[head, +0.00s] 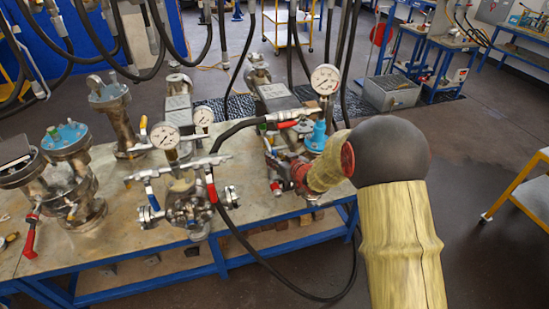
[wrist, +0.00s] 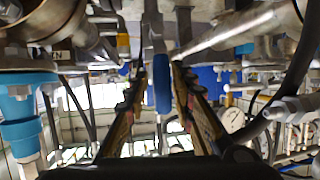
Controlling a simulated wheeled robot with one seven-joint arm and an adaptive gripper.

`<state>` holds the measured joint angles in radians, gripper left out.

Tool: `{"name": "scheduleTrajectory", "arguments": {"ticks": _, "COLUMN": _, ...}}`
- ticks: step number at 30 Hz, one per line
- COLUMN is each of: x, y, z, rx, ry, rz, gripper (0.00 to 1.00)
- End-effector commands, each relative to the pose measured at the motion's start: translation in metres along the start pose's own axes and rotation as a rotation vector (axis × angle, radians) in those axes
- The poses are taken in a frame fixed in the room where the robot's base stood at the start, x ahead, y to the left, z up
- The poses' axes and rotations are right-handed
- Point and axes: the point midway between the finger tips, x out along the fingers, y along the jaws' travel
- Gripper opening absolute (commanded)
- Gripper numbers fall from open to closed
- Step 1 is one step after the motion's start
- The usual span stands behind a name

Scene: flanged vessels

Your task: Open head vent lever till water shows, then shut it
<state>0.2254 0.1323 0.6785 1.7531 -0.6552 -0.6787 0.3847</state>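In the wrist view a blue lever handle (wrist: 162,84) hangs from a metal stem between the two fingers of my gripper (wrist: 159,76). The fingers stand apart on both sides of it, with a narrow gap showing on each side. I cannot tell from the label or shape whether it is the head vent lever. In the head view my sleeved arm reaches to the vessel group at the bench's right end, near a blue fitting (head: 318,135). My fingertips are hidden there behind the arm and fittings. I cannot make out any water.
Flanged vessels (head: 112,105), pressure gauges (head: 165,135) and red-handled valves (head: 211,186) crowd the blue-framed bench (head: 110,215). A black hose (head: 245,125) crosses to the right-hand group, and more hoses hang above. Floor to the right is clear up to a yellow trolley (head: 535,195).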

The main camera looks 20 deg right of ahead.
Motion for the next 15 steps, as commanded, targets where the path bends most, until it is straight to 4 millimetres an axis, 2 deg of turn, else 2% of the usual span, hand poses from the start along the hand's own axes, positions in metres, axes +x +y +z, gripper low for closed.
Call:
{"name": "scheduleTrajectory", "arguments": {"ticks": 3, "x": 0.0000, "y": -0.0005, "z": -0.0002, "rx": -0.001, "ry": 0.000, "rz": -0.001, "gripper": 0.34}}
{"name": "scheduleTrajectory", "arguments": {"ticks": 11, "x": -0.0001, "y": -0.0007, "z": -0.0003, "rx": -0.001, "ry": 0.000, "rz": -0.001, "gripper": 0.34}}
{"name": "scheduleTrajectory", "arguments": {"ticks": 15, "x": -0.0064, "y": -0.0003, "z": -0.0009, "rx": -0.001, "ry": 0.001, "rz": -0.001, "gripper": 0.34}}
